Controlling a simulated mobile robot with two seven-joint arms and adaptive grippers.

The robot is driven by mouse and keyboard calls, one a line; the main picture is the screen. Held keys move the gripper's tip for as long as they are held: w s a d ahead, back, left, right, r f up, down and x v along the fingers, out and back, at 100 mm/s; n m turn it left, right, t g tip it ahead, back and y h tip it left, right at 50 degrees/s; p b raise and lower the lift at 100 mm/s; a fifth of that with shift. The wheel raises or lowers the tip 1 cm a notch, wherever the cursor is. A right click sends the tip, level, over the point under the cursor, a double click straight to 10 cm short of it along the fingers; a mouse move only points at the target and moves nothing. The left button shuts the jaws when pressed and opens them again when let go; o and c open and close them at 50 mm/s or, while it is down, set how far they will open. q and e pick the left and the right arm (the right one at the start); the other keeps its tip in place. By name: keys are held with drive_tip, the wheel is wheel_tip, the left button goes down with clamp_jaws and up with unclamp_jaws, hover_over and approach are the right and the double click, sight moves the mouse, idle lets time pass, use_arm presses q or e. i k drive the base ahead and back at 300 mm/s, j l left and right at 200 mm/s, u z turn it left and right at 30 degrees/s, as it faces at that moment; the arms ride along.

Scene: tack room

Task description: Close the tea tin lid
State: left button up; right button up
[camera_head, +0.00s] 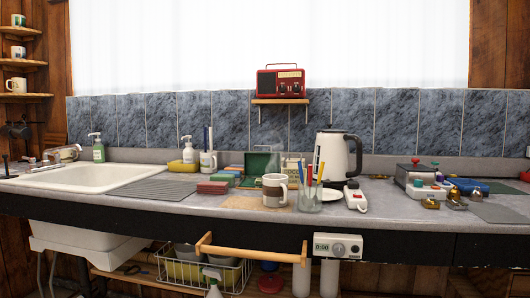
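A green box-like tin (262,164) stands at the back of the counter, left of the kettle. It looks like the tea tin, with a green panel standing upright like a raised lid, but it is small and I cannot be sure. A brown-and-white mug (275,188) stands in front of it and hides its lower part. Neither of my grippers is in view.
A glass of pens (310,194), a white kettle (339,157) and a white device (355,197) crowd the counter right of the mug. Sponges (213,187) lie to the left, near a grey mat (155,190) and the sink (93,177). A wooden rail (250,250) juts out at the front.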

sight(255, 163)
drive_tip(key=i+j+z, duration=0.1)
drive_tip(key=i+j, duration=0.15)
drive_tip(key=i+j+z, duration=0.15)
drive_tip(key=j, duration=0.3)
drive_tip(key=i+j+z, duration=0.1)
drive_tip(key=i+j, duration=0.15)
drive_tip(key=j, duration=0.15)
